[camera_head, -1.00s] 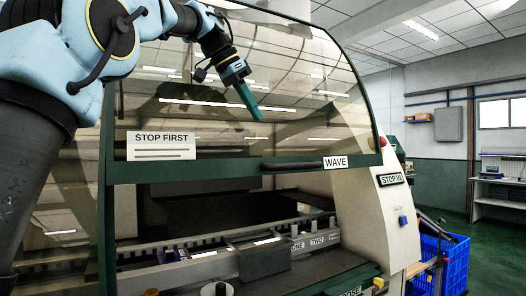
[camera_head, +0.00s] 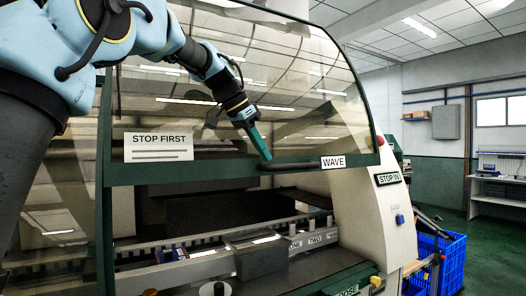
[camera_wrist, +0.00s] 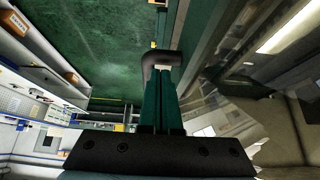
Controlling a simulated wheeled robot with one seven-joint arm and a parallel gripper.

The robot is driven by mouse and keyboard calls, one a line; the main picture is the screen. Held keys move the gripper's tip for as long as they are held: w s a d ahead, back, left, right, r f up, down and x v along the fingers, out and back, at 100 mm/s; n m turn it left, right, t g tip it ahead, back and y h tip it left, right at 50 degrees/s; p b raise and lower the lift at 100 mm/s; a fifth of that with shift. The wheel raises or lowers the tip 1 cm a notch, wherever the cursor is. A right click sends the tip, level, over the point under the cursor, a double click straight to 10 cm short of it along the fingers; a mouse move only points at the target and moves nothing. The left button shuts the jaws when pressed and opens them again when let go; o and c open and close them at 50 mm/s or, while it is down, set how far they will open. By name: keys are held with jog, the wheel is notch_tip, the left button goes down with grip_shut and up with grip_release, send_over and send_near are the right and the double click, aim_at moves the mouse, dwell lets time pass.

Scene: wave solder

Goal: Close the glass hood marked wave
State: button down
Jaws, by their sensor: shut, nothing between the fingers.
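The glass hood (camera_head: 300,115) has a green frame and stands raised, with an open gap below its lower rail. A white WAVE label (camera_head: 333,162) sits on that rail, to the right of a dark bar handle (camera_head: 295,166). My gripper (camera_head: 266,157) is shut and empty, its green fingers pointing down at the left end of the handle. In the wrist view the shut fingers (camera_wrist: 161,82) reach up to the dark curved handle (camera_wrist: 160,58). I cannot tell whether they touch it.
A STOP FIRST sign (camera_head: 158,146) is on the glass at left. Below the hood, the machine's conveyor (camera_head: 190,258) lies exposed. A STOP IN label (camera_head: 388,178) is on the right side panel. A blue crate (camera_head: 450,262) stands at the lower right.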

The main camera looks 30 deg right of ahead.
jog(key=s+f+b, duration=0.2)
jog(key=f+b, duration=1.4)
jog(key=f, duration=0.4)
jog(key=s+f+b, duration=0.2)
jog(key=f+b, duration=1.3)
jog(key=f, duration=0.6)
jog(key=d+r+p+v, duration=0.1)
jog(key=p+v, duration=0.3)
jog(key=v, duration=0.9)
jog(key=shift+d+r, duration=0.6)
jog(key=shift+r, duration=0.1)
jog(key=shift+s, duration=0.1)
